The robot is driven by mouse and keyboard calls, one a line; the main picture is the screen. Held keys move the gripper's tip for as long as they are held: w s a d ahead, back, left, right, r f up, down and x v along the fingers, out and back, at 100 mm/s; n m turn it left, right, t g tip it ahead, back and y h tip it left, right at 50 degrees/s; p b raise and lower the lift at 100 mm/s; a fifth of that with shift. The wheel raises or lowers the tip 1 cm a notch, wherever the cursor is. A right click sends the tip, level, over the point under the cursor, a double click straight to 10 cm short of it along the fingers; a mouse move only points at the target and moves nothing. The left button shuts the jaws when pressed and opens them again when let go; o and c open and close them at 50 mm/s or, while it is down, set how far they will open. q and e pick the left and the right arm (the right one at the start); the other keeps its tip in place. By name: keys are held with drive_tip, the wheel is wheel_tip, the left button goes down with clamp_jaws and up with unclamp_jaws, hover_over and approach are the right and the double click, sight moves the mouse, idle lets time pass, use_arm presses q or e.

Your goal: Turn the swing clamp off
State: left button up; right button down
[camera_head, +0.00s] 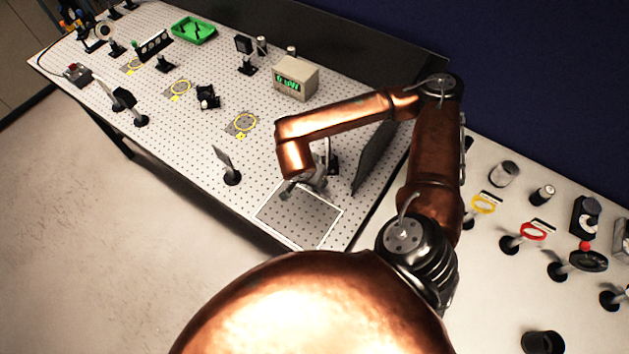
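One copper arm of mine, which looks like my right arm, reaches over the perforated optical table (205,140). Its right gripper (290,192) points down over the near right end, by a grey square plate (300,220) with a light border. The gripper is small and partly covered by the wrist, so its finger opening is unclear. A small dark fixture (333,165) stands just right of the gripper, partly hidden by the arm. I cannot tell which item is the swing clamp or how it is set. My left gripper is not in view.
A dark upright panel (375,157) stands right of the gripper. A posted plate (226,165) stands to its left. A beige box with a green display (296,77) and a green tray (194,30) are farther back. A white table (490,270) at right holds several mounts.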

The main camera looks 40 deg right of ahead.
idle(0.4)
drive_tip(key=c, duration=1.7)
unclamp_jaws()
drive_tip(key=shift+o, duration=0.2)
drive_tip(key=shift+r, duration=0.1)
drive_tip(key=v, duration=1.1)
drive_tip(key=shift+r, duration=0.4)
drive_tip(key=shift+s+a+f, duration=0.1)
drive_tip(key=shift+s+a, duration=0.05)
drive_tip(key=shift+a, duration=0.1)
